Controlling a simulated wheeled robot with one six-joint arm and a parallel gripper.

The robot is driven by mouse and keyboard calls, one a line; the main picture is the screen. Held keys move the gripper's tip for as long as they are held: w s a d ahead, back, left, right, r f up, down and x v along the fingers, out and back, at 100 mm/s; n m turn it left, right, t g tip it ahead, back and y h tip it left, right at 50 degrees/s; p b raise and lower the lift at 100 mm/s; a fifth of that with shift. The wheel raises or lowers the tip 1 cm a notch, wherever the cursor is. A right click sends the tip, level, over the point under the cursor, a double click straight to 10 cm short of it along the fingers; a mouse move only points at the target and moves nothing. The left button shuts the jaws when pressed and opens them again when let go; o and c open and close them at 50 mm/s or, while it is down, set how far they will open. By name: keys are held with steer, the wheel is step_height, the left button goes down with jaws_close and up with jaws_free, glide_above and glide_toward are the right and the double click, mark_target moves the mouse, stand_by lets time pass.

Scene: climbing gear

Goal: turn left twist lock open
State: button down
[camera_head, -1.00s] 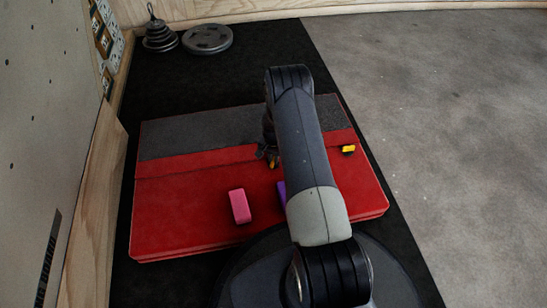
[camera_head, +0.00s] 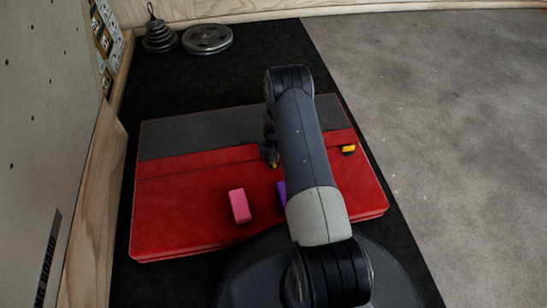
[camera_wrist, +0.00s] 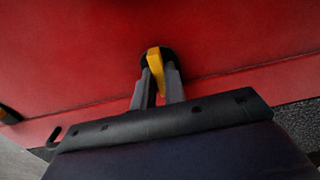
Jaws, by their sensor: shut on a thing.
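The left twist lock has a yellow lever (camera_wrist: 154,60) on a dark round base and sits in the red mat face. My gripper (camera_wrist: 157,72) is shut on this yellow lever, with one grey finger on each side of it. In the head view the lever (camera_head: 275,165) is a small yellow spot, largely hidden by my gripper (camera_head: 271,158) and arm. The other twist lock (camera_head: 348,149), yellow and black, lies to the right on the mat. It also shows, cut off, at the left edge of the wrist view (camera_wrist: 8,114).
The red and grey mat (camera_head: 190,220) lies on black flooring. A pink block (camera_head: 239,206) and a purple block (camera_head: 282,191), partly behind my arm, rest on it. Weight plates (camera_head: 207,39) lie at the back left. A wooden wall edge runs along the left.

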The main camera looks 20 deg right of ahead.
stand_by(0.3)
steer(key=c, duration=1.5)
jaws_free()
steer(key=shift+o, duration=0.2)
step_height(320, 180, up, 11)
steer(key=p, duration=0.4)
steer(key=shift+p, duration=0.35)
steer(key=shift+f, duration=0.1)
step_height(320, 180, down, 11)
steer(key=b, duration=0.5)
